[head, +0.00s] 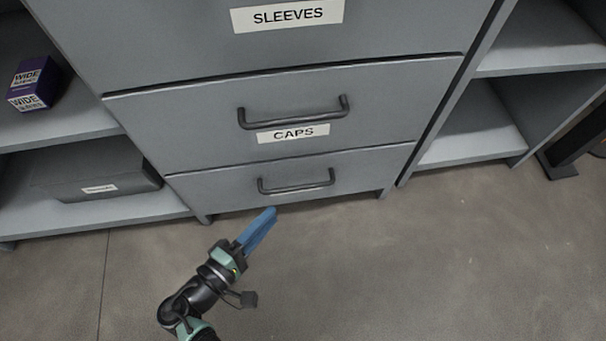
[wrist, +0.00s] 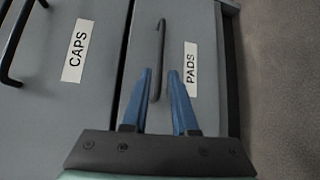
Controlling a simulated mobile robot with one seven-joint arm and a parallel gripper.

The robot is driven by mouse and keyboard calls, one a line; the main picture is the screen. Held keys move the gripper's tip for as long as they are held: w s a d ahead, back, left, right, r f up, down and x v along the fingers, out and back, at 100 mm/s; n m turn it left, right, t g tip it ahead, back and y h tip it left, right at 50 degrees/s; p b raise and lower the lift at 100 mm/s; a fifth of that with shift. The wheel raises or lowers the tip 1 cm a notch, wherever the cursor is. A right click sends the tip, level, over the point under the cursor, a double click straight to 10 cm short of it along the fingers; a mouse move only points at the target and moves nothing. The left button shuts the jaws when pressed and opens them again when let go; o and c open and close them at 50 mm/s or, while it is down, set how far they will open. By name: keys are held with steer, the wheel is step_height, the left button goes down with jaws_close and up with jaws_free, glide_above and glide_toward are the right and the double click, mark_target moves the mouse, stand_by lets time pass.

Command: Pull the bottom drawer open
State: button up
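The bottom drawer (head: 215,188) is grey and shut, under the CAPS drawer. It has a dark bar handle (head: 296,187). In the wrist view the bottom drawer (wrist: 205,105) carries a PADS label (wrist: 190,69), and its handle (wrist: 161,45) runs up the picture, partly seen through the gap between the fingers. My gripper (head: 272,211) has blue fingers and points at the drawer from just in front, below and left of the handle in the head view. In the wrist view my gripper (wrist: 160,72) is open and empty. The fingertips look apart from the handle.
Above are the CAPS drawer (head: 200,122) with its own handle (head: 292,115) and a SLEEVES drawer (head: 180,35). Open shelves at the left hold a purple box (head: 35,84) and a dark bin (head: 100,172). More shelves (head: 470,135) stand right. The floor (head: 430,260) in front is clear.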

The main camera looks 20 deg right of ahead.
mark_target(297, 186)
steer(key=shift+b+x, duration=2.4)
steer(key=shift+x, duration=3)
jaws_close()
steer(key=shift+w, duration=0.1)
